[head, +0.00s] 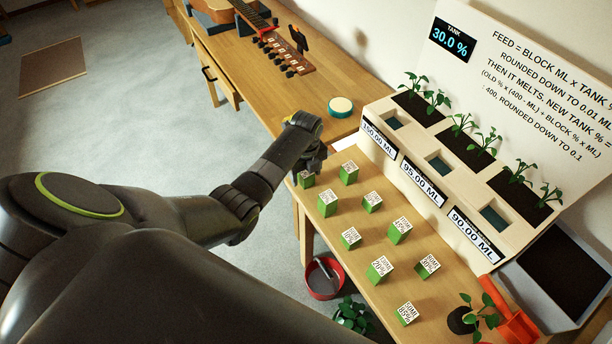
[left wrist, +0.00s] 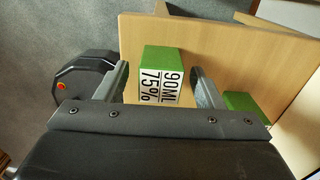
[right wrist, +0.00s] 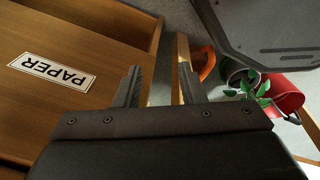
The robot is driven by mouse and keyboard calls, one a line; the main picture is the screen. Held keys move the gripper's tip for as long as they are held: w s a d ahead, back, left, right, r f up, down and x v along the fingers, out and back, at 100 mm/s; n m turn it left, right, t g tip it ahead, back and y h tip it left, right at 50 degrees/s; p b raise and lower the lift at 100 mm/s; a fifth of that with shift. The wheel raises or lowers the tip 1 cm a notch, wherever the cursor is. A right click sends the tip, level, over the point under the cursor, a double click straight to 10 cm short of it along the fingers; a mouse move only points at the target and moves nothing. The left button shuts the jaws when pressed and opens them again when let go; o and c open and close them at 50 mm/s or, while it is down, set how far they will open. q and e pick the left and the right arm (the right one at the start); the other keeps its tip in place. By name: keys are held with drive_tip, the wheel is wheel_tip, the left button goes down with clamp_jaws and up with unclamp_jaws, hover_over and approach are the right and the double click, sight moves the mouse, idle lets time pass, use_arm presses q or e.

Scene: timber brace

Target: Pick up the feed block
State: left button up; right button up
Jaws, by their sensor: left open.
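Several green feed blocks with white labelled tops stand in loose rows on the wooden table (head: 380,285). My left gripper (head: 311,163) is at the table's far left corner, by the end block (head: 306,180). In the left wrist view, a green block marked 90ML 75% (left wrist: 164,75) lies between the two open fingers of my left gripper (left wrist: 160,72), with gaps on both sides. A second green block (left wrist: 238,102) is just right of the right finger. My right gripper (right wrist: 161,82) is open and empty, in front of a drawer marked PAPER (right wrist: 52,72).
A planter (head: 440,160) with seedlings, square wells and ML labels runs along the table's back. A tank sign (head: 453,43) reads 30.0 %. A red bucket (head: 322,279) stands on the floor.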

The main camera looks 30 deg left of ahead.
use_arm(q)
drive_tip(key=shift+f, duration=0.75)
drive_tip(key=c, duration=1.1)
wheel_tip(320, 180, up, 10)
